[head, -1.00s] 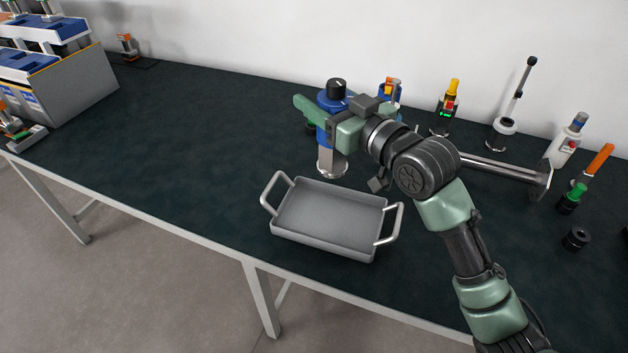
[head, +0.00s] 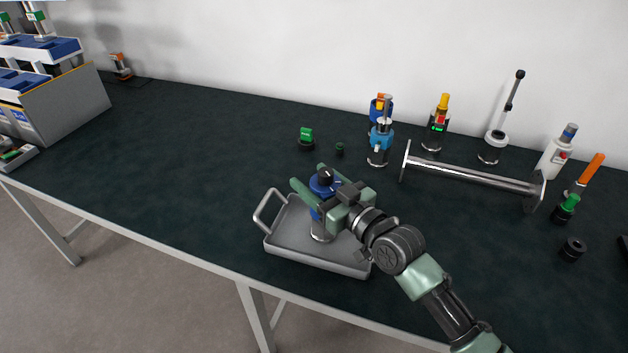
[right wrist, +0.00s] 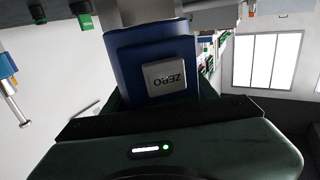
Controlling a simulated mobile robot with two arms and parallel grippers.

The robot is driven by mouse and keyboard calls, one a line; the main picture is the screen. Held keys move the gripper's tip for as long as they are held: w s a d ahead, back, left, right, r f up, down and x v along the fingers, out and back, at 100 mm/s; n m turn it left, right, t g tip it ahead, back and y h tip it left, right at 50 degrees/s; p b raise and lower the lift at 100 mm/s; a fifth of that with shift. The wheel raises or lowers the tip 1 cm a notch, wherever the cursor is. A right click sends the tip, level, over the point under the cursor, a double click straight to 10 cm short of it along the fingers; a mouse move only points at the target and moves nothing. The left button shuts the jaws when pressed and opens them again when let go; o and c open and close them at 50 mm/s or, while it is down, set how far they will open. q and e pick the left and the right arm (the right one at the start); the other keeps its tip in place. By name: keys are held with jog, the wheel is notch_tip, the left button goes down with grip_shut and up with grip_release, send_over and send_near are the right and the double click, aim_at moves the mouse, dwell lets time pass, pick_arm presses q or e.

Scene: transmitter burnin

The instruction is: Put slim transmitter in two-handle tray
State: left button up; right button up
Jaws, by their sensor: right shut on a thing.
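The slim transmitter (head: 321,234) has a blue body, a black knob on top and a silver base. It is upright in my right gripper (head: 311,180), which is shut around its upper body. Its base shows over the inside of the grey two-handle tray (head: 283,252); I cannot tell whether it touches the floor of the tray. The tray's left handle shows, and my right arm hides its right handle. In the right wrist view the blue body (right wrist: 125,70) fills the middle, with a grey ZERO button. My left gripper is not in view.
Behind the tray stand a light-blue instrument (head: 379,143), a yellow-topped one (head: 438,122) and a silver bar stand (head: 465,175). Small green-topped parts (head: 306,138) lie behind the tray. A rack (head: 62,105) stands far left. The dark table left of the tray is clear.

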jog(key=shift+r, duration=0.1)
jog(key=o, duration=1.3)
jog(key=shift+f, duration=0.2)
jog(key=shift+o, duration=0.2)
jog(key=shift+s+r, duration=0.1)
jog(key=shift+r, duration=0.1)
jog(key=b+v, duration=0.1)
jog(key=v, duration=1.1)
